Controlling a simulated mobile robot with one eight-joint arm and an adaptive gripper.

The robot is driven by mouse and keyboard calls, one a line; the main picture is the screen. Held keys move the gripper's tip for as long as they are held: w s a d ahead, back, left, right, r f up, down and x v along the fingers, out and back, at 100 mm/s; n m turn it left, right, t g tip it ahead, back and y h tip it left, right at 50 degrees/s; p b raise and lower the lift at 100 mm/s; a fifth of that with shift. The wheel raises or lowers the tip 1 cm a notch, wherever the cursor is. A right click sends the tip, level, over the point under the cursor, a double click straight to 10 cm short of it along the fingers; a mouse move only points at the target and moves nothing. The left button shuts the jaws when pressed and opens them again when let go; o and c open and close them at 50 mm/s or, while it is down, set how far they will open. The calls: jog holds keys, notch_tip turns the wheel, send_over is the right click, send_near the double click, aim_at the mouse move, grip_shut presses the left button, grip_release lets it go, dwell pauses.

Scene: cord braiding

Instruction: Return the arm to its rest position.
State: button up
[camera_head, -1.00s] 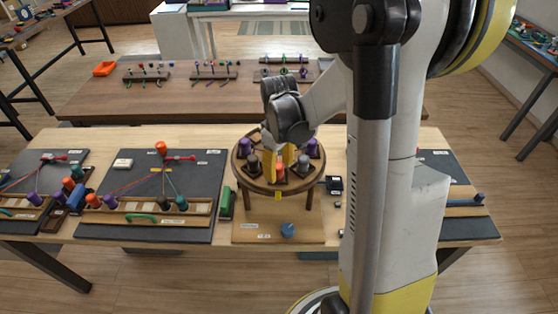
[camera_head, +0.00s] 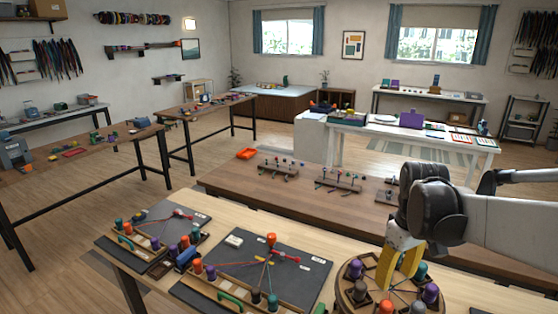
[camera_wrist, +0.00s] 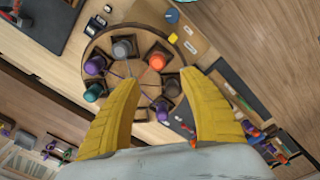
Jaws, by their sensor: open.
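My gripper (camera_head: 401,262) hangs over the round wooden braiding stand (camera_head: 346,291) at the lower right of the head view. Its yellow fingers are apart with nothing between them. The wrist view shows the open fingers (camera_wrist: 165,105) above the round stand (camera_wrist: 99,52). On the stand stand several weighted bobbins, among them an orange one (camera_wrist: 157,61), a grey one (camera_wrist: 122,48), a teal one (camera_wrist: 93,92) and a purple one (camera_wrist: 95,66). Thin cords run between them toward the middle. No bobbin is in the fingers.
Two dark boards with cords and bobbins lie left of the stand, one near (camera_head: 250,268) and one farther left (camera_head: 160,222). Open floor shows at left.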

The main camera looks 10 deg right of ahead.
jog(key=s+a+f+m+t+b, duration=0.1)
jog(key=s+a+f+t+b, duration=0.1)
jog(key=s+a, duration=0.3)
jog(key=s+a+f+m+t+b, duration=0.2)
jog(key=s+a+t+b, duration=0.2)
jog(key=a, duration=0.3)
jog(key=shift+s+a+f+t+b, duration=0.25)
jog(key=shift+s+a+t+b, duration=0.2)
jog(key=shift+s, duration=0.15)
